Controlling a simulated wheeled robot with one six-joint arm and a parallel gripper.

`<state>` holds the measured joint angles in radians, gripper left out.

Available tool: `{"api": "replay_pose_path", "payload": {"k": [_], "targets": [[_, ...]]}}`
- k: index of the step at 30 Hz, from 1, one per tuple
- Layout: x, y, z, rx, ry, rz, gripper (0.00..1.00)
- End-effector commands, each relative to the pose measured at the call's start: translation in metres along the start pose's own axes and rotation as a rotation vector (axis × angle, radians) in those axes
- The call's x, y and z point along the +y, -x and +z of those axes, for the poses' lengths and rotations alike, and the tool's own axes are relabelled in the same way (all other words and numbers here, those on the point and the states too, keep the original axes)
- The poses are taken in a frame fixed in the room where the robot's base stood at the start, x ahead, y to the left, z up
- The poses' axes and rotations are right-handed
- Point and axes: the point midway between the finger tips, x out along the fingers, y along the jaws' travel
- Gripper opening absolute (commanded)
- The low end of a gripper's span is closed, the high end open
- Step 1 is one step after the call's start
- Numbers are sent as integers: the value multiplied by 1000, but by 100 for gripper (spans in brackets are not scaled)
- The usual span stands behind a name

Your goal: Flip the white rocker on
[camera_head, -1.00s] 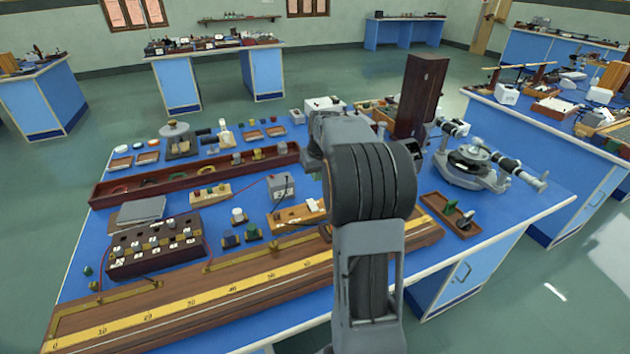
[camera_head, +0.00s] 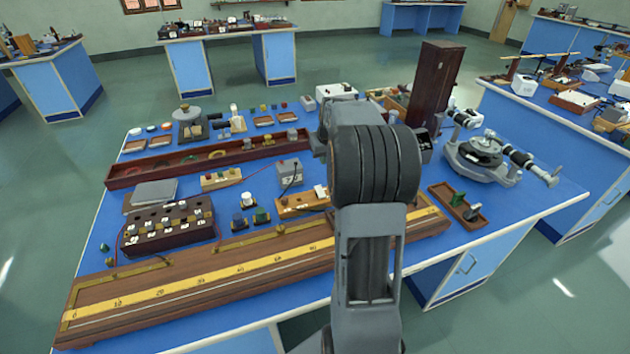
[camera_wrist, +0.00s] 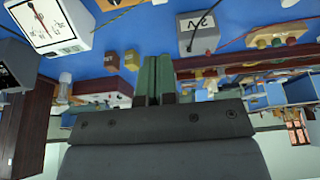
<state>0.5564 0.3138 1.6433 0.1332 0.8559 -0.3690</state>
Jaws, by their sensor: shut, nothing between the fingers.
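A small white piece (camera_head: 320,191), which looks like the rocker, stands on a light wooden base (camera_head: 293,205) behind the long scale board, just left of my arm. It is too small to tell which way it is tipped. I cannot pick it out in the wrist view. My gripper (camera_wrist: 158,62) shows in the wrist view with its two green fingers together and nothing between them. In the head view my arm hides the gripper. The wrist view is upside down, with the blue bench top at its top edge.
A grey 2V box (camera_head: 289,173) stands behind the wooden base and also shows in the wrist view (camera_wrist: 198,32). A white dial meter (camera_wrist: 55,24) is close by. The scale board (camera_head: 200,282) lies in front. A tall dark wooden box (camera_head: 436,85) and a spectrometer (camera_head: 482,155) stand to the right.

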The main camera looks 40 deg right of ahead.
Motion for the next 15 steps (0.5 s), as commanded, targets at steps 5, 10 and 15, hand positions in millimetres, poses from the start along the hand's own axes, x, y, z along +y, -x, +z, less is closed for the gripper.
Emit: {"api": "replay_pose_path", "payload": {"k": [5, 10, 15], "targets": [[-1, -3, 0, -1, 2, -1, 0], [-3, -20, 0, -4, 4, -3, 0], [-3, -52, 0, -6, 4, -3, 0]]}}
